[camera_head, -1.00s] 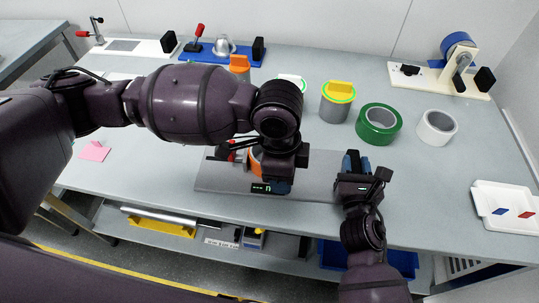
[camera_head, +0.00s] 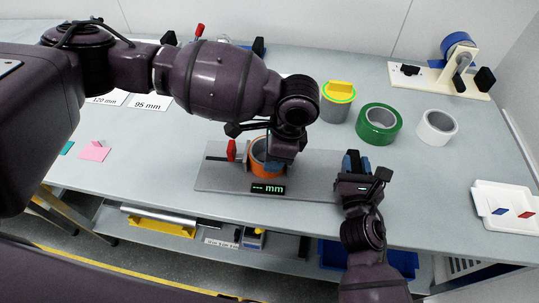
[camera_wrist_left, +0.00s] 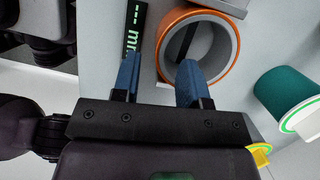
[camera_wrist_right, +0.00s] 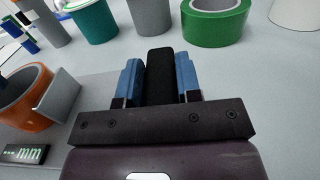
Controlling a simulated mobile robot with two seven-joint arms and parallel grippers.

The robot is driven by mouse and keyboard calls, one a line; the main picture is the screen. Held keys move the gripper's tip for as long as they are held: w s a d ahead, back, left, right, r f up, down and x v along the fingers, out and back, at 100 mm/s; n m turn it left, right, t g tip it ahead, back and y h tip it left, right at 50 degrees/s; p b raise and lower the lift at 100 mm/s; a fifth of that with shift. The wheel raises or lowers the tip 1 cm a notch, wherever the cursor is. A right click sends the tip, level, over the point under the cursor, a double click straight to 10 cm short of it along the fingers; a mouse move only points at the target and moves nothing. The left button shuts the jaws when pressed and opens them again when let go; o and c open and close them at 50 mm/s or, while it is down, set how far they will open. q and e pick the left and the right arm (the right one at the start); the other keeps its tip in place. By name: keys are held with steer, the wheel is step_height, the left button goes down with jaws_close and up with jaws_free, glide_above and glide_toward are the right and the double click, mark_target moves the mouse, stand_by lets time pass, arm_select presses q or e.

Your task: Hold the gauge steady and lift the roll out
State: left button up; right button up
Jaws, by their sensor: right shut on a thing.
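The gauge (camera_head: 215,182) is a flat grey plate with a red lever (camera_head: 231,150) and a lit display (camera_head: 268,189) showing mm. The roll (camera_head: 263,172), an orange ring with a grey inside, stands on it; one grey jaw shows beside it in the right wrist view (camera_wrist_right: 22,112). My left gripper (camera_head: 277,163) is over the roll's right side. In the left wrist view (camera_wrist_left: 162,62) its blue fingers are apart, one across the roll's near wall; I cannot tell whether they touch it. My right gripper (camera_wrist_right: 160,68) is shut on a black block (camera_wrist_right: 160,80) at the gauge's right end.
A grey roll with a yellow top (camera_head: 337,100), a green roll (camera_head: 378,124) and a white roll (camera_head: 437,128) stand behind. A white tray (camera_head: 483,220) lies at the right. A pink marker (camera_head: 94,151) and size cards (camera_head: 150,101) are at the left. Bare table lies between.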

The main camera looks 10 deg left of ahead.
mark_target(268, 178)
arm_select(q)
steer(key=shift+x, duration=2.55)
arm_select(e)
steer(key=shift+f, duration=0.3)
arm_select(q)
jaws_close()
steer(key=c, duration=0.6)
jaws_free()
steer(key=shift+c, duration=0.2)
jaws_close()
steer(key=shift+r, duration=3)
